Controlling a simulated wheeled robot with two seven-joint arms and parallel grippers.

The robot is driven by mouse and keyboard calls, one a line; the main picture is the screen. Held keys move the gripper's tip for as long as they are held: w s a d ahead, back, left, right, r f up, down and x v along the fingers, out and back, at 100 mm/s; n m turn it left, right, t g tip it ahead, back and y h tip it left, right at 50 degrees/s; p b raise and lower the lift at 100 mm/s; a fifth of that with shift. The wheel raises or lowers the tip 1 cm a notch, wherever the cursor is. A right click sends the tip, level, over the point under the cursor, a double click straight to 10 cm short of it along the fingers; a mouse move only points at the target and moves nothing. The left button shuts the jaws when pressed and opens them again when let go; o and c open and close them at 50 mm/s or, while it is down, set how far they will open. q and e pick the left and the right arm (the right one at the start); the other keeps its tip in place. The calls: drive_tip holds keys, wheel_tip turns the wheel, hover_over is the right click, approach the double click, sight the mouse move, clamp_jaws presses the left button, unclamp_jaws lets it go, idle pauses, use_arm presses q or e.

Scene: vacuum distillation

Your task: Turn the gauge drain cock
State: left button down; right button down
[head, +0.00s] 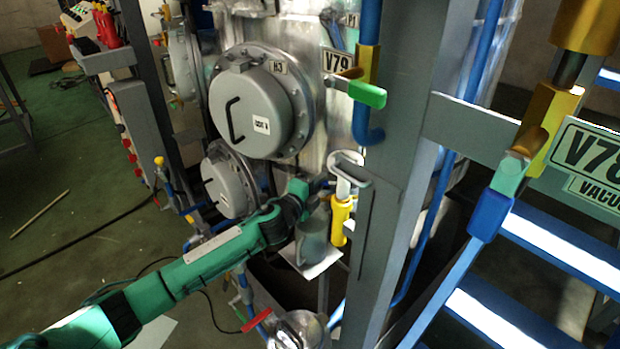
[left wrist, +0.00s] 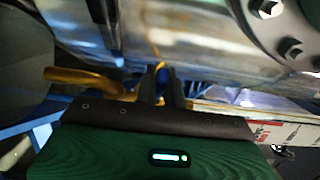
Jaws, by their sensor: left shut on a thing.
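My left gripper (head: 322,186) is at the end of the green arm, against the metal vessel and left of a yellow fitting (head: 341,215) with a grey top. In the left wrist view, its two dark fingers (left wrist: 163,84) are close together, with a small blue piece (left wrist: 163,72) between them. This is where the gauge drain cock appears to be, and the jaws are shut on it. Most of the cock is hidden by the fingers and wrist, so its angle cannot be told. My right gripper is not in view.
A round grey hatch marked H3 (head: 250,110) is above the gripper. A grey post (head: 395,150) stands close on its right. A green-handled valve (head: 366,93) is near plate V79 (head: 338,61). A brass pipe (left wrist: 85,78) lies left of the fingers. Blue stairs (head: 545,250) are at right.

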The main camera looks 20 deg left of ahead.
use_arm(q)
drive_tip(key=shift+s+d+n+y, duration=0.1)
drive_tip(key=shift+s+n+y, duration=0.15)
drive_tip(key=shift+n+y, duration=0.25)
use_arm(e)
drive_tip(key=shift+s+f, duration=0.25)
use_arm(q)
drive_tip(key=shift+y, duration=0.3)
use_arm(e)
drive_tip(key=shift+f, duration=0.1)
use_arm(q)
drive_tip(key=c, duration=1.5)
unclamp_jaws()
